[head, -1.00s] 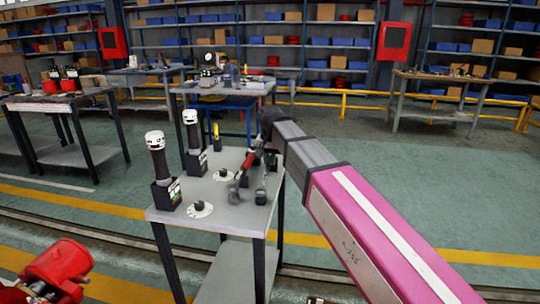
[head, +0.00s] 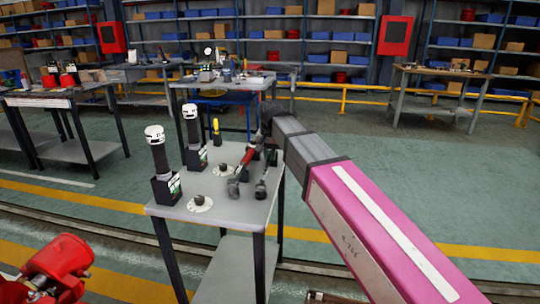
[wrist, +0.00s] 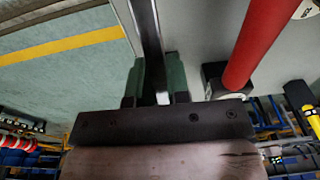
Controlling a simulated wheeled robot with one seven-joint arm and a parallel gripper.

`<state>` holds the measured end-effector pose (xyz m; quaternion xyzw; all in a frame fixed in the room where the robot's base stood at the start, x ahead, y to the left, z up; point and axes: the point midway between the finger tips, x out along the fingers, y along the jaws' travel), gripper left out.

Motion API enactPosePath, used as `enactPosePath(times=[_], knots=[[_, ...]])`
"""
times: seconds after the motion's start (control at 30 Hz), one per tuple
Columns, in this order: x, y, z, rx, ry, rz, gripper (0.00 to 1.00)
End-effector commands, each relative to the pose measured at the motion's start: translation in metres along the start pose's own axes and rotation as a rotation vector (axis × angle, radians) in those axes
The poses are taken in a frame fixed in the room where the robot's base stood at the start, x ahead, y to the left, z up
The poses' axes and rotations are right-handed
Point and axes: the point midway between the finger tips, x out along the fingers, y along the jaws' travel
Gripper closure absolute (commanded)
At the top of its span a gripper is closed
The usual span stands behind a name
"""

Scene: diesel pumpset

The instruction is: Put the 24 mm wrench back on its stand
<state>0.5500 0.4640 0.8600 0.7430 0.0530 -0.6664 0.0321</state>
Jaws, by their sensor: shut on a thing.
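My gripper (head: 267,150) is over the right edge of a small grey table (head: 225,205). In the wrist view its two green fingers (wrist: 159,82) are closed on a narrow grey metal bar, which I take to be the 24 mm wrench (wrist: 149,30). In the head view a grey wrench end (head: 261,188) shows below the gripper. I cannot tell whether it touches the tabletop. No size marking is readable. A red-handled tool (head: 248,165) stands tilted just left of the gripper; its red handle (wrist: 265,40) shows right of the fingers in the wrist view. I cannot make out the stand clearly.
Two black tools with white tops (head: 155,135) (head: 190,112) stand in black bases on the table's left. Two white discs with dark knobs (head: 200,203) (head: 226,170) lie beside them. A red machine part (head: 60,265) is at lower left.

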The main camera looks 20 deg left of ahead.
Motion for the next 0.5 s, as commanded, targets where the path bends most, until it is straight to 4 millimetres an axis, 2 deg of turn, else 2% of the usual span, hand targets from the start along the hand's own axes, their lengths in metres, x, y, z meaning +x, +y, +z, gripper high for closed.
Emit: enactPosePath(times=[0.5], knots=[[0.0063, 0.0001, 0.0006, 0.0, 0.0, 0.0, 1.0]])
